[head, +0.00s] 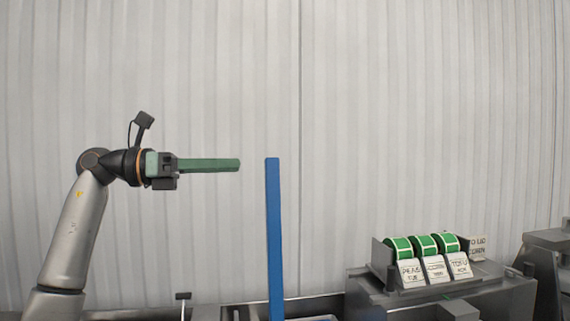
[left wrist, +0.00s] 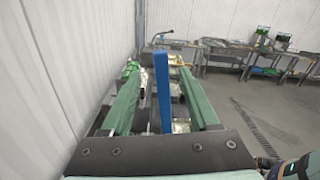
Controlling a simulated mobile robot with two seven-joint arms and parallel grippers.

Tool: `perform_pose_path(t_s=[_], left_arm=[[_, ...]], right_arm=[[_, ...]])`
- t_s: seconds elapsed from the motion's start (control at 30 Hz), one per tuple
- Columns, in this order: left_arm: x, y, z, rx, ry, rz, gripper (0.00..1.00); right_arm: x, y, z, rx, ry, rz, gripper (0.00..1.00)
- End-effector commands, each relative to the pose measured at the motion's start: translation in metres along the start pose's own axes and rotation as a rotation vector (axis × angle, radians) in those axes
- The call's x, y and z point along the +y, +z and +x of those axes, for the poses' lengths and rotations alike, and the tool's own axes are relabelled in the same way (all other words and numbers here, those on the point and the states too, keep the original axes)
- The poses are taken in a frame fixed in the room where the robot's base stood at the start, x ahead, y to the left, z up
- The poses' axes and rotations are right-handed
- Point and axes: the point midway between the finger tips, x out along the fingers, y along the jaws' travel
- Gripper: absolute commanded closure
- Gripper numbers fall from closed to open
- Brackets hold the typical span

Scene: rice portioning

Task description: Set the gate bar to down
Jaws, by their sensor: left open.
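The gate bar is a blue bar (head: 273,235) standing upright in the head view, right of my left gripper. It also shows upright in the left wrist view (left wrist: 163,95), seen between the two green fingers. My left gripper (head: 239,164) points right, level with the upper end of the bar, with a small gap between its fingertips and the bar. In the left wrist view its fingers (left wrist: 156,72) are spread apart and hold nothing. The bar's lower end is cut off in the head view. My right gripper is in neither view.
A grey machine (head: 440,294) at the lower right carries several green label rolls (head: 424,245) with white tags. A pale ribbed wall (head: 400,110) stands behind. In the left wrist view, steel tables (left wrist: 225,50) stand farther off, with open grey floor (left wrist: 255,110) at right.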

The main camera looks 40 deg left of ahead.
Motion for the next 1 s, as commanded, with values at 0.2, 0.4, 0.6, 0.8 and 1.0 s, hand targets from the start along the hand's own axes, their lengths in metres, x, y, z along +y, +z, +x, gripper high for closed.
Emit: perform_pose_path(t_s=[0.2, 0.4, 0.6, 0.8, 1.0], left_arm=[[-0.002, 0.003, 0.044, 0.001, -0.006, 0.000, 0.39], [-0.002, 0.003, 0.083, 0.000, -0.005, 0.000, 0.39], [-0.001, 0.002, 0.107, -0.001, -0.003, -0.001, 0.39], [-0.001, 0.000, 0.114, -0.001, -0.002, 0.000, 0.39], [-0.001, 0.000, 0.113, -0.001, -0.002, 0.000, 0.40]], right_arm=[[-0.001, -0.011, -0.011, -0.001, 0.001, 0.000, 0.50], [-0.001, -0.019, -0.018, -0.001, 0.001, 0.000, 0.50], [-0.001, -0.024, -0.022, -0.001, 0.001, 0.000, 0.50], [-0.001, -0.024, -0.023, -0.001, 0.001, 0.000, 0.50], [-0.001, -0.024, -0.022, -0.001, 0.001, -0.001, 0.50]])
